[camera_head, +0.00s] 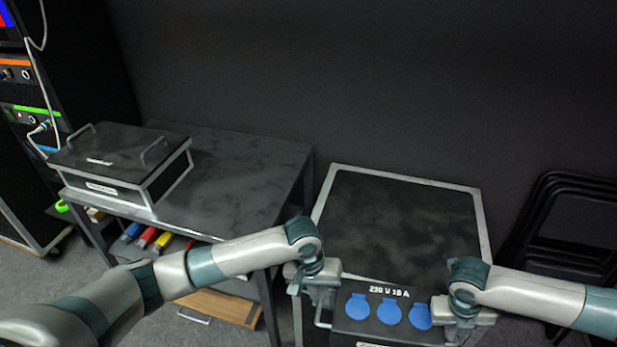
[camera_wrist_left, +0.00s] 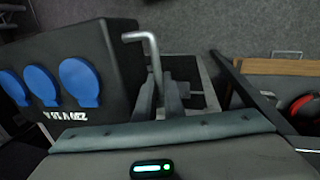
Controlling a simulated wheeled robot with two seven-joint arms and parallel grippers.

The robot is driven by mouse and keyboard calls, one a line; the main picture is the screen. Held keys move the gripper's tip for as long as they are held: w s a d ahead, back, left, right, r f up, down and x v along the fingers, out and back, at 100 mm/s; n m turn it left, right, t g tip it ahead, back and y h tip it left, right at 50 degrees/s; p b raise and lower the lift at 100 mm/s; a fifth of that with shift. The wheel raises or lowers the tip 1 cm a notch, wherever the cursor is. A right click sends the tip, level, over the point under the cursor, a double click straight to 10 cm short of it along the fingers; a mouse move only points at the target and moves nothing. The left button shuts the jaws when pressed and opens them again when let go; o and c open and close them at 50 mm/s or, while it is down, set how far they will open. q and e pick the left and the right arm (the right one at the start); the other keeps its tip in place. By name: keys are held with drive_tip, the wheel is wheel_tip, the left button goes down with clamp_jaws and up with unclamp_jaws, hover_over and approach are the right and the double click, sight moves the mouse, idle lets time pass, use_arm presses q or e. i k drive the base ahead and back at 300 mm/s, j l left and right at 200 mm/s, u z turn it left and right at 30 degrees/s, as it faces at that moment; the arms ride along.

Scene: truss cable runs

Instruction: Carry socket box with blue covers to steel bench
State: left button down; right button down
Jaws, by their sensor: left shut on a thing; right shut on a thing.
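The socket box (camera_head: 372,329) is black with three round blue covers and "230 V 16 A" lettering. It is in front of the near edge of a dark case, low in the head view; whether it touches the case I cannot tell. My left gripper (camera_head: 321,300) is shut on the handle at its left end. My right gripper (camera_head: 461,318) is at its right end, shut on that side, the grip partly hidden. In the left wrist view the box (camera_wrist_left: 75,50) and a bent metal handle (camera_wrist_left: 153,55) show beside my left fingers (camera_wrist_left: 165,98). The steel bench (camera_head: 235,180) stands at the left.
A black lidded case (camera_head: 115,165) with two handles occupies the bench's left part; its right part is clear. Coloured items and a wooden drawer (camera_head: 222,306) are below. The metal-edged case (camera_head: 400,225) has a bare top. Folded chairs (camera_head: 565,235) stand right, a rack (camera_head: 60,60) far left.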

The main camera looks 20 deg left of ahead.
sight(239, 189)
drive_tip(key=k+j+u, duration=0.2)
drive_tip(key=j, duration=0.25)
drive_tip(key=j+u, duration=0.15)
drive_tip(key=j, duration=0.3)
drive_tip(key=k+j+u, duration=0.2)
drive_tip(key=j, duration=0.3)
drive_tip(key=i, duration=0.1)
